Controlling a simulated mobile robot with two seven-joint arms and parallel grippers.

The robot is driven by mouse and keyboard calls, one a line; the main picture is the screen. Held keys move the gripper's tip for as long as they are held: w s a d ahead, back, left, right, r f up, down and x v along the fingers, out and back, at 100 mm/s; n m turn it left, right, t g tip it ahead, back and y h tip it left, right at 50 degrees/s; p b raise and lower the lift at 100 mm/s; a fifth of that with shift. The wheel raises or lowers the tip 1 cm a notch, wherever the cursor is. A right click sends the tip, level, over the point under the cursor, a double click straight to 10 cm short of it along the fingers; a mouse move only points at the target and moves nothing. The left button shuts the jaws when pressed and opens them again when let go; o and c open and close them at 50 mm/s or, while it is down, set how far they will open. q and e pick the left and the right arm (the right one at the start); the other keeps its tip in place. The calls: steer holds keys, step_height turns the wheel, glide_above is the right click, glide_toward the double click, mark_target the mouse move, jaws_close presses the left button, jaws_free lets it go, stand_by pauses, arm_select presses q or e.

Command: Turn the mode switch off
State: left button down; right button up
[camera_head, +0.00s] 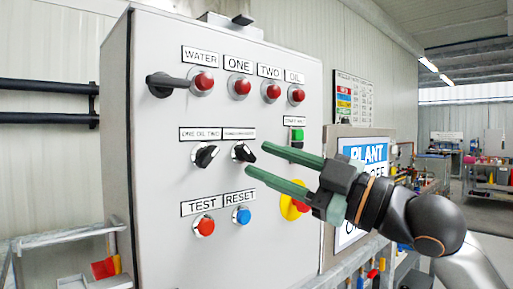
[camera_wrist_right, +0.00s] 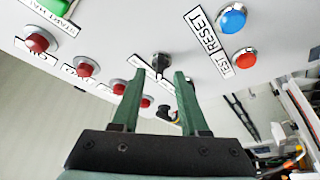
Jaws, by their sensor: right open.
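Two black rotary switches sit in the middle row of the grey control panel (camera_head: 265,215). In the right wrist view, this switch (camera_wrist_right: 161,62) shows between the fingertips (camera_wrist_right: 160,73); contact is not clear. My left gripper is out of view.
Red lamps (camera_head: 240,87) line the panel's top, with a black handle (camera_head: 165,83) at left. Below are a red TEST button (camera_head: 204,226) and blue RESET button (camera_head: 241,215). A yellow-and-red stop button (camera_head: 292,208) is partly behind my right gripper. A green button (camera_head: 297,135) sits above it.

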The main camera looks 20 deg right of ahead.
mark_target(246, 153)
steer(key=shift+x, duration=1.35)
jaws_close()
